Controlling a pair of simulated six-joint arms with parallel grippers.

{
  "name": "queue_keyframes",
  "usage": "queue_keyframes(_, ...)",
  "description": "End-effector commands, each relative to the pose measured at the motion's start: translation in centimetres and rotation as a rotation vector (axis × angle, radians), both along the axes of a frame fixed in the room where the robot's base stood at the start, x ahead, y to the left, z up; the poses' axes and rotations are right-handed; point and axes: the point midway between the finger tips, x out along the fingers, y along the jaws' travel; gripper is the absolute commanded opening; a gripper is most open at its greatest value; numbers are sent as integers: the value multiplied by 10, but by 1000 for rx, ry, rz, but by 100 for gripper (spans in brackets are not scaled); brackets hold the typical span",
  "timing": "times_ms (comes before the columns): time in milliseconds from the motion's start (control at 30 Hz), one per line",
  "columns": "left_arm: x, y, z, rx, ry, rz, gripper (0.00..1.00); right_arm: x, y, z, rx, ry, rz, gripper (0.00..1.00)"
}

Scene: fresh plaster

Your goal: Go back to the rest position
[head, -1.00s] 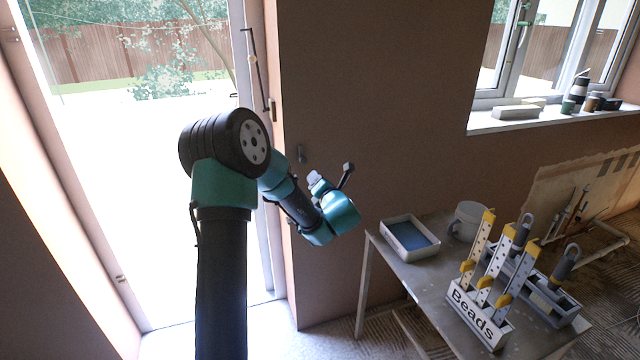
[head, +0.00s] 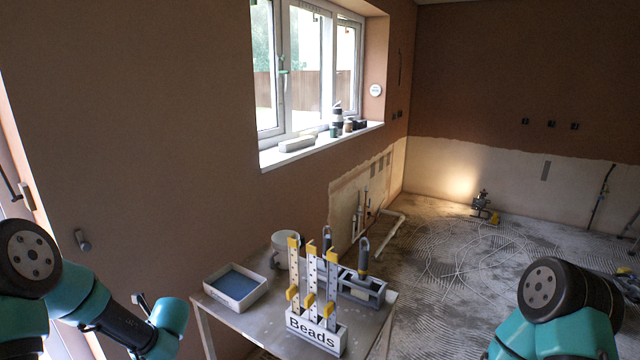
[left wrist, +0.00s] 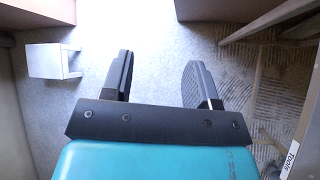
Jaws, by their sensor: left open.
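My left gripper (head: 140,299) is at the lower left of the head view, at the end of my teal and black arm, left of the table (head: 257,318). In the left wrist view my left gripper (left wrist: 158,68) has its two black fingers wide apart, with nothing between them but floor behind. My right arm shows at the lower right of the head view. Its gripper is out of the picture.
The table bears a white tray (head: 262,291) with a blue inside, a rack marked Beads (head: 314,336), a grey tool caddy (head: 376,292) and a pale bucket (head: 284,240). A white stool (left wrist: 50,62) stands on the floor in the left wrist view.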

Motion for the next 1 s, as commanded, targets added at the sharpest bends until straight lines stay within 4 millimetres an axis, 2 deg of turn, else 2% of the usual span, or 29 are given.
queue_keyframes(33, -8, -16, -20, -86, 4, 59, 54, 0, 0, 0, 0, 0, 0, 43)
queue_keyframes(200, -40, -69, -75, -357, 6, 315, 54, 0, 0, 0, 0, 0, 0, 43)
queue_keyframes(400, -77, -135, -121, -611, 5, 671, 54, 0, 0, 0, 0, 0, 0, 43)
queue_keyframes(700, -123, -224, -160, -840, -38, 1286, 54, 0, 0, 0, 0, 0, 0, 43)
queue_keyframes(900, -146, -267, -176, -882, -120, 1722, 54, 0, 0, 0, 0, 0, 0, 43)
queue_keyframes(1000, -157, -281, -182, -872, -188, 1936, 54, 0, 0, 0, 0, 0, 0, 43)
